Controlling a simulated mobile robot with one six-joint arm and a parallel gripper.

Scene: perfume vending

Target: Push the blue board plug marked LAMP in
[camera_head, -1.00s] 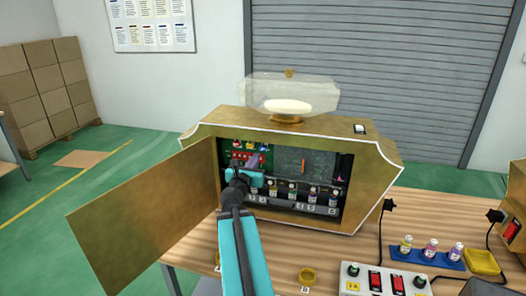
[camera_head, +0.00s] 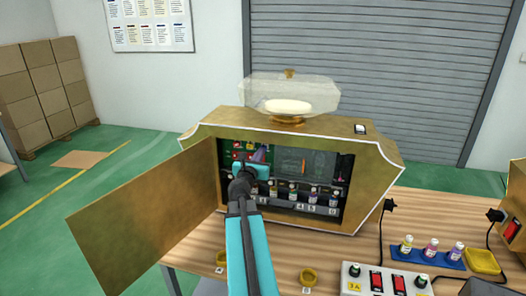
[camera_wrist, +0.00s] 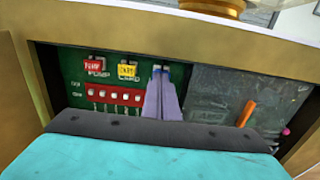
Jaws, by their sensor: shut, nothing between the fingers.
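The open gold machine (camera_head: 300,127) shows a green circuit board (camera_wrist: 75,70) at the left of its opening. On the board are a red plug marked PUMP (camera_wrist: 93,66) and a yellow plug marked CARD (camera_wrist: 127,71). My gripper (camera_wrist: 161,72) is shut and empty, its tips just right of the yellow plug in the wrist view. A small bluish patch shows at the tips; the blue LAMP plug is mostly hidden there and its marking cannot be read. I cannot tell whether the tips touch it. The gripper also shows in the head view (camera_head: 261,153).
A red switch block (camera_wrist: 108,95) sits below the plugs. A dark panel (camera_wrist: 220,95) with an orange strip (camera_wrist: 246,113) is to the right. Several bottles (camera_head: 300,194) stand below in the opening. The open door (camera_head: 145,220) stands at left.

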